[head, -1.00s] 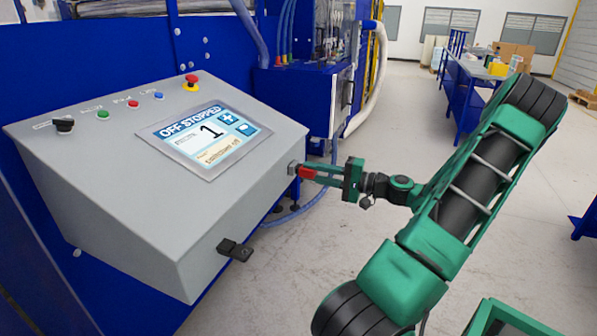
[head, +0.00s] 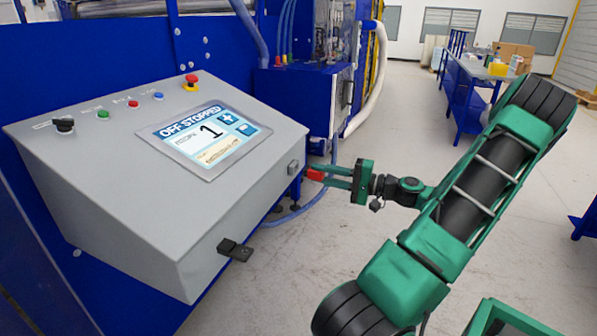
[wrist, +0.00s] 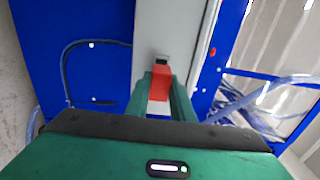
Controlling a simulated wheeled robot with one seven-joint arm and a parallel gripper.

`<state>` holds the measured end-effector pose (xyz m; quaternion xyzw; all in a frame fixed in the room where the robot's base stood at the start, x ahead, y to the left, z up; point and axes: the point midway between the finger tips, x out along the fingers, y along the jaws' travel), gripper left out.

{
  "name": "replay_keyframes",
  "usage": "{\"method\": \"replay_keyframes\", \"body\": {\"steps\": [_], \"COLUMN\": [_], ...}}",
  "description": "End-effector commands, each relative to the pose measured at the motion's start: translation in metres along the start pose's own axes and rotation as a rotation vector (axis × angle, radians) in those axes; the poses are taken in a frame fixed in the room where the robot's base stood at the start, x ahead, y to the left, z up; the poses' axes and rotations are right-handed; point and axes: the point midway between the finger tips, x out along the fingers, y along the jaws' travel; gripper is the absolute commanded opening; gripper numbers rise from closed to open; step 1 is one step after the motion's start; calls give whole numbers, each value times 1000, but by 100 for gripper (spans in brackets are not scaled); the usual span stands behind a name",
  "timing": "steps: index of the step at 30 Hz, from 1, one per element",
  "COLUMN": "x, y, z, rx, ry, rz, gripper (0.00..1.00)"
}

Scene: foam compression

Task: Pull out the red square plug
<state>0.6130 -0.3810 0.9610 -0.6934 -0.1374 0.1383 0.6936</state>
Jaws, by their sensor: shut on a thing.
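The red square plug (head: 315,174) is between the fingertips of my gripper (head: 322,176), which is shut on it. In the head view the plug is apart from the grey control box (head: 130,205), with a small gap to the socket (head: 293,167) on the box's right side. In the wrist view the plug (wrist: 159,82) sits between my two green fingers (wrist: 160,90), and the dark socket (wrist: 162,58) shows just beyond it.
The box's sloped top carries a screen (head: 210,138) reading "OFF STOPPED", a red emergency button (head: 191,80) and several small buttons. A black latch-like part (head: 235,249) sticks out of its front.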

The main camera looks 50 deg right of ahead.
Motion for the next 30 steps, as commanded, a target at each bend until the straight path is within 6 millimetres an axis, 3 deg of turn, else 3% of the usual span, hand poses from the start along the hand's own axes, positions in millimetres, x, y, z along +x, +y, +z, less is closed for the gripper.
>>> {"method": "replay_keyframes", "body": {"steps": [15,30], "x": [-26,-28], "y": [0,0], "z": [0,0], "rx": [0,0], "ry": [1,0], "rz": [0,0], "gripper": [0,0]}}
